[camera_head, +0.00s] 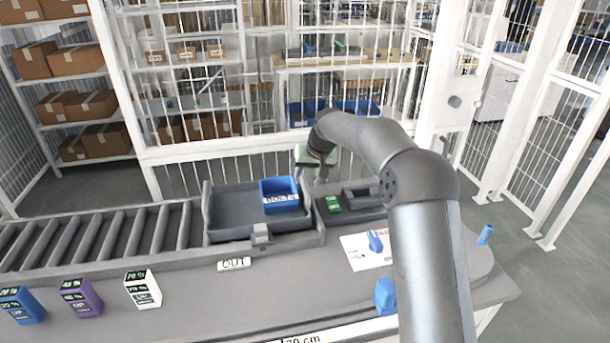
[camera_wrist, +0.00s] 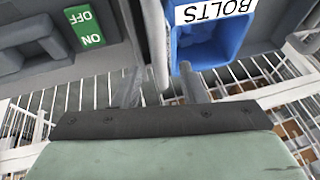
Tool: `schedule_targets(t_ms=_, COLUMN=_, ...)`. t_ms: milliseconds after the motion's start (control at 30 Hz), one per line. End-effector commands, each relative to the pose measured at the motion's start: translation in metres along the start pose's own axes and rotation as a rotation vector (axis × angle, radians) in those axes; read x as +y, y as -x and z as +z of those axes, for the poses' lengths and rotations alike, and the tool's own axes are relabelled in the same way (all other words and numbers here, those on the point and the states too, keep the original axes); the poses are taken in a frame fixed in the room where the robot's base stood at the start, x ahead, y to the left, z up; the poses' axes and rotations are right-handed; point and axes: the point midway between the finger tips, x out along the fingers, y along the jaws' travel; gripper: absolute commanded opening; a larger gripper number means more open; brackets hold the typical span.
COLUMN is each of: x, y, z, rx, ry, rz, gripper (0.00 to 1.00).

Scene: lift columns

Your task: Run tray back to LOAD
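A grey tray (camera_head: 222,222) sits at the right end of the roller conveyor, beside the OUT label (camera_head: 234,264). A blue bin marked BOLTS (camera_head: 281,195) stands in its right part and shows in the wrist view (camera_wrist: 205,45). A green ON/OFF switch (camera_head: 333,203) is on the grey panel just right of the tray; the wrist view shows it at upper left (camera_wrist: 88,26). My gripper (camera_head: 321,178) is behind the tray's far right corner. In the wrist view my gripper (camera_wrist: 160,88) is open and empty, its fingers apart. No LOAD label is readable.
Bare rollers (camera_head: 110,235) extend left of the tray. Blue, purple and white display blocks stand along the front counter. A white sheet (camera_head: 366,251) and small blue objects lie to the right. White fencing (camera_head: 220,180) runs close behind the conveyor.

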Motion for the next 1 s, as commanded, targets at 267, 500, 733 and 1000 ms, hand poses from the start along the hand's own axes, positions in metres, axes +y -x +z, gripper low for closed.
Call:
schedule_targets(t_ms=267, x=-0.001, y=-0.025, z=0.000, rx=0.000, ry=0.000, rz=-0.001, gripper=0.38)
schedule_targets(t_ms=500, x=0.000, y=-0.028, z=0.000, rx=0.001, ry=0.000, rz=0.000, gripper=0.38)
schedule_targets(t_ms=733, x=0.000, y=-0.027, z=0.000, rx=0.001, ry=0.000, rz=0.000, gripper=0.00)
schedule_targets(t_ms=1000, x=0.001, y=-0.027, z=0.000, rx=0.002, ry=-0.008, rz=0.003, gripper=0.00)
